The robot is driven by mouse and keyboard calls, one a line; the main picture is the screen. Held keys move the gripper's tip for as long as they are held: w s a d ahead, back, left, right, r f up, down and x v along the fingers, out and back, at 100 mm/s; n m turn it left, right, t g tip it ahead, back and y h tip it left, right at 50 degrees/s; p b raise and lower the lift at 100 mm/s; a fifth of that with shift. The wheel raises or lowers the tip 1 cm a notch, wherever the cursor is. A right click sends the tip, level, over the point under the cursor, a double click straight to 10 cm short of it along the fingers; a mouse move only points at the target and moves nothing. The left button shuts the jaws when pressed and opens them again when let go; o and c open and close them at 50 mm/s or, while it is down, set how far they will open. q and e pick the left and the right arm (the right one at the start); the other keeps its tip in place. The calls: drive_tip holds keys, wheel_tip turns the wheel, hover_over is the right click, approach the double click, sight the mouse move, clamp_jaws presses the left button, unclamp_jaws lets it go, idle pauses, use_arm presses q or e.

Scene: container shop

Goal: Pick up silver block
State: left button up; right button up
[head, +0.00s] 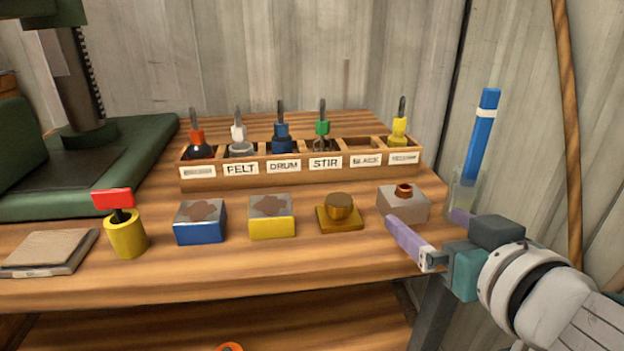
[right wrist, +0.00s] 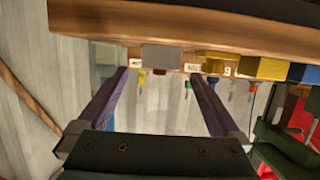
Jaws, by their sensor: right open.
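The silver block (head: 404,207), a light grey box with a small copper-coloured ring on top, sits on the wooden bench near its right end. It also shows in the right wrist view (right wrist: 161,58), between the lines of the two fingers. My right gripper (head: 424,217) is open with its purple fingers apart, close to the front right of the block in the head view. Nothing is held between the fingers. I cannot tell whether a finger touches the block. My left gripper is not in view.
A brass block (head: 338,213), a yellow block (head: 271,226) and a blue block (head: 199,232) stand in a row to the left. A labelled wooden rack (head: 300,173) with several coloured tools is behind. A clear holder with a blue stick (head: 480,138) stands just behind the gripper.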

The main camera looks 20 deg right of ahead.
sight(410, 209)
drive_tip(key=b+x, duration=0.1)
drive_tip(key=x, duration=0.5)
drive_tip(key=shift+w+f, duration=0.15)
drive_tip(key=shift+w, duration=0.15)
clamp_jaws()
idle(0.6)
